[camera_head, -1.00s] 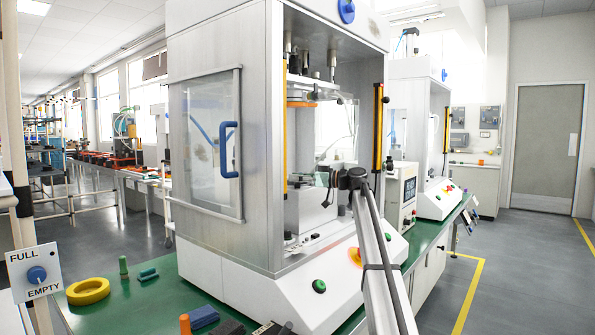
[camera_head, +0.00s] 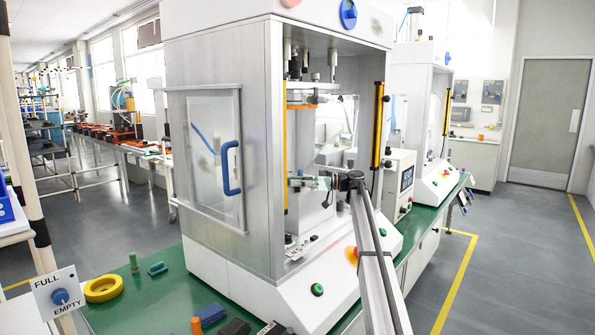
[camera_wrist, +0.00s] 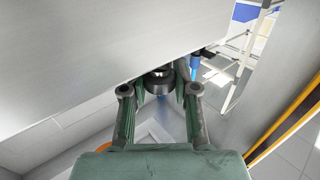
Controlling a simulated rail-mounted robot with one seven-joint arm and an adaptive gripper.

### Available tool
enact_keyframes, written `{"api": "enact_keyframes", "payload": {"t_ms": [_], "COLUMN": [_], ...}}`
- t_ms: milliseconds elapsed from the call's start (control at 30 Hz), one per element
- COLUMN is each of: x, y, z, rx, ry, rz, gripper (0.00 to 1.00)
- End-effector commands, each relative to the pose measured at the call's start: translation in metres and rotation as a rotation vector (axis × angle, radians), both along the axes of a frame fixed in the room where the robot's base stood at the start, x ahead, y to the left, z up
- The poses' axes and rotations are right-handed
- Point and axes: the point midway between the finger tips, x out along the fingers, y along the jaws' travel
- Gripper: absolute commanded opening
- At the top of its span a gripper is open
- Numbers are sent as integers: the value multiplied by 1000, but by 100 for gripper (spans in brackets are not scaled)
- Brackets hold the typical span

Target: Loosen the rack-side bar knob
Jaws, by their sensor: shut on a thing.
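The rack-side bar knob appears to be the dark round knob (camera_wrist: 158,82) in the wrist view. It sits between the tips of my gripper (camera_wrist: 160,92), whose two green fingers are closed against its sides. In the head view my gripper (camera_head: 308,183) reaches into the open front of the white press (camera_head: 215,60); the knob is too small or hidden to make out there. The bar behind the knob is mostly hidden in the wrist view by a pale panel and the fingers.
A pale grey panel (camera_wrist: 75,50) lies close above my fingers in the wrist view. Yellow vertical strips (camera_head: 378,125) flank the press opening. A side door with a blue handle (camera_head: 232,168) is at left. A yellow ring (camera_head: 103,290) and small parts lie on the green bench (camera_head: 150,315).

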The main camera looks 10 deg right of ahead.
Motion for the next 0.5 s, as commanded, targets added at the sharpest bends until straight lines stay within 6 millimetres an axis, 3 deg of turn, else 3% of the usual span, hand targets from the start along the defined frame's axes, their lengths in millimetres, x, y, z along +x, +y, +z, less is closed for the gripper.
{"api": "enact_keyframes", "payload": {"t_ms": [500], "x": [-2], "y": [2], "z": [-3], "rx": [-4], "ry": [2], "rz": [41], "gripper": [0]}}
